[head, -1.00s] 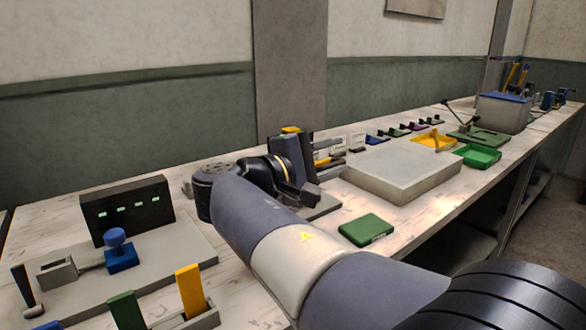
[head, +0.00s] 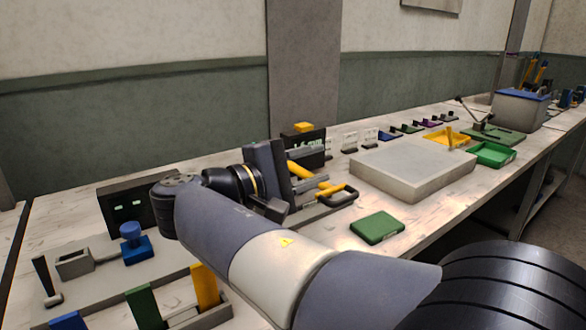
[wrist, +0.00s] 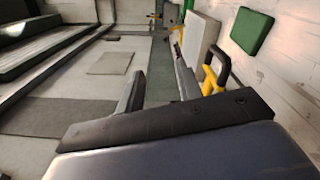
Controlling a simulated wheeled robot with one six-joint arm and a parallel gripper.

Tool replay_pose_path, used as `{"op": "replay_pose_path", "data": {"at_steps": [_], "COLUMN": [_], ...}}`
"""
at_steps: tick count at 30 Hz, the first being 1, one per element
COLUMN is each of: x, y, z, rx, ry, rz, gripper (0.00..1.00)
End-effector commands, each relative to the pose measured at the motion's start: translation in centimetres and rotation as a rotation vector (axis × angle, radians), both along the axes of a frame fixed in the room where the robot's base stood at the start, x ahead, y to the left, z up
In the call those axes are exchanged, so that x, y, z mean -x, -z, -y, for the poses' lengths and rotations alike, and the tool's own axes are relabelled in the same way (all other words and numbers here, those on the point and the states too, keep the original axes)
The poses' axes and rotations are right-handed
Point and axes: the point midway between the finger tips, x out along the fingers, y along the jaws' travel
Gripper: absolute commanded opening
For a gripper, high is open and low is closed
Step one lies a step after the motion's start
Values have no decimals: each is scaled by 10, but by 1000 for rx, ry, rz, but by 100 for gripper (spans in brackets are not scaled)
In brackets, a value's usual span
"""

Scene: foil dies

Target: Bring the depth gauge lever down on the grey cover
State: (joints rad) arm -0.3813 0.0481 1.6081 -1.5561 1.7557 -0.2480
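The depth gauge (head: 311,143) stands on the bench in the head view, with a lit "mm" readout and a yellow block on top. Its yellow lever (head: 331,189) ends in a dark loop handle, just right of my gripper. In the wrist view, the yellow and black lever (wrist: 212,76) stands right of the right finger, outside the finger gap. My gripper (wrist: 158,75) is open with nothing between the fingers; in the head view my gripper (head: 287,187) hides part of the gauge. I cannot make out the grey cover for certain.
A green block (head: 377,227) lies in front of the gauge. A large pale grey slab (head: 412,172) lies to its right, with yellow (head: 444,139) and green (head: 492,154) trays beyond. A dark display box (head: 137,203) and a blue knob (head: 131,231) stand at left.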

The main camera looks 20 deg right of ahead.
Motion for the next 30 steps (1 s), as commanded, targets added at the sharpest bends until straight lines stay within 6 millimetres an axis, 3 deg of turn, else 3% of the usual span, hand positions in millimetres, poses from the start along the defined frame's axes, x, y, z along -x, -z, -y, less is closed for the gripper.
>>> {"op": "replay_pose_path", "data": {"at_steps": [15,30], "x": [7,7], "y": [0,-1], "z": [-33,-35], "rx": [1,2], "ry": [-1,1], "rz": [-1,-2], "gripper": [34,34]}}
